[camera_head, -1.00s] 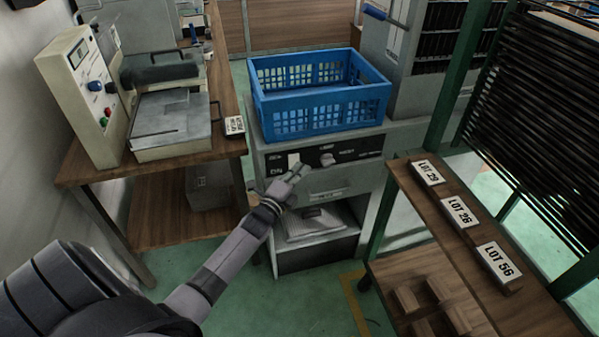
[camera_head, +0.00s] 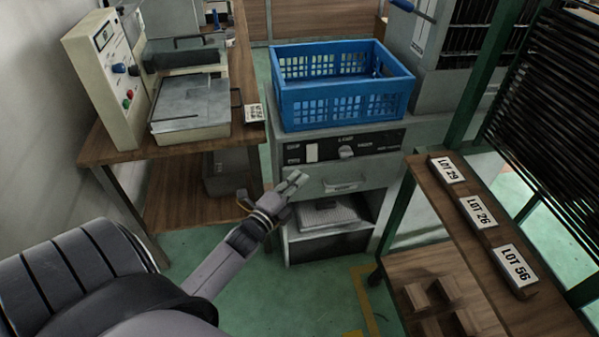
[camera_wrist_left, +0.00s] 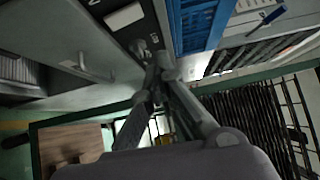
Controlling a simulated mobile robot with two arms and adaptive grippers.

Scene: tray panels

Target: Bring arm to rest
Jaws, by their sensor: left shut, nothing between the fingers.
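My left gripper (camera_head: 293,181) is in front of the grey cabinet (camera_head: 368,172), below its black control panel (camera_head: 385,146), and apart from the panel in the head view. Its fingers are shut with nothing between them. The left wrist view also shows the shut fingers (camera_wrist_left: 158,65), with the panel's white switch (camera_wrist_left: 124,17) beyond them. In the head view that white switch (camera_head: 312,152) and a round knob (camera_head: 346,152) are uncovered. My right gripper is in neither view.
A blue crate (camera_head: 345,107) stands on the cabinet. A wooden bench (camera_head: 110,147) with a beige instrument (camera_head: 103,85) is at left. A wooden shelf (camera_head: 437,205) with several lot labels is at right. Green floor (camera_head: 325,290) lies open between them.

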